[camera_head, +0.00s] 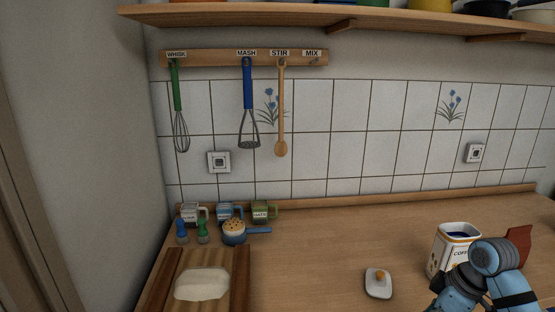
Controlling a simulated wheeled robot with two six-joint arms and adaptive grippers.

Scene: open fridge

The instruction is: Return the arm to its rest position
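My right arm (492,257) comes up at the lower right corner, bent, with grey joints and pale blue links. Its gripper does not show. The arm overlaps the lower right part of a white canister (447,245) labelled "COFF…", which stands open on the counter with something dark blue inside. I cannot tell whether arm and canister touch. My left arm and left gripper are not in view.
A wooden counter (310,240) has free room in the middle. Mugs (262,212), a small blue pan (235,232) and a wooden tray (241,285) with a white block stand left. Utensils hang from a rack (200,58). A reddish-brown object (519,243) is behind my arm.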

